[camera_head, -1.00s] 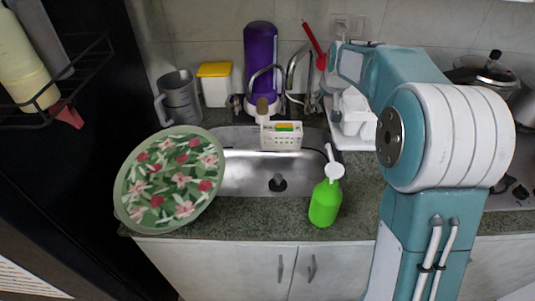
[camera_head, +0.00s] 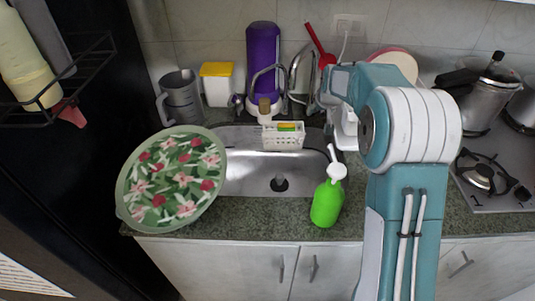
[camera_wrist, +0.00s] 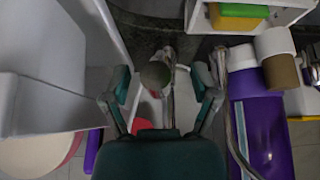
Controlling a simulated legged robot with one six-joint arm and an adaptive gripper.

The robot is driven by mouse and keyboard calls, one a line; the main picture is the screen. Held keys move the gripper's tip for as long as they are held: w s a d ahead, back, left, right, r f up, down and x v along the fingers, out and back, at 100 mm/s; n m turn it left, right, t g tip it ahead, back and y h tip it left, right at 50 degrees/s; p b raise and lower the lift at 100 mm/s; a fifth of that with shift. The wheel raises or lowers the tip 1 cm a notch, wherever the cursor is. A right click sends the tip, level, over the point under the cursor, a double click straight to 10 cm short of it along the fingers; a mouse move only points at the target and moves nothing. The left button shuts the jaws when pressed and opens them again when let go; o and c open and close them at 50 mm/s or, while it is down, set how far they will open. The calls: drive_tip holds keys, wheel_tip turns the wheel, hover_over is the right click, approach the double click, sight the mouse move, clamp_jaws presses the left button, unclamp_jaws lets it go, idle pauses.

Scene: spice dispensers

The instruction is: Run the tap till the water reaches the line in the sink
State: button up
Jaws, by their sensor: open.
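The steel sink (camera_head: 245,178) sits in the counter; its drain (camera_head: 279,184) shows dark and no water is visible. I cannot make out a line in it. A curved chrome tap (camera_head: 292,75) stands behind the sink, beside a thinner spout at the purple dispenser. My gripper (camera_wrist: 162,78) is open in the wrist view, with its teal fingers apart. A rounded grey-green knob (camera_wrist: 155,74) and a chrome pipe show between the fingers; whether they touch cannot be told. In the head view my gripper is hidden behind my arm.
A white caddy with a sponge (camera_head: 283,137) stands at the sink's back edge. A green soap bottle (camera_head: 326,203) stands front right. A floral plate (camera_head: 172,180) overlaps the sink's left. The purple dispenser (camera_head: 262,65) stands behind. A stove (camera_head: 482,178) is at right.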

drive_tip(key=shift+d, duration=0.15)
drive_tip(key=c, duration=0.9)
drive_tip(key=shift+r, duration=0.15)
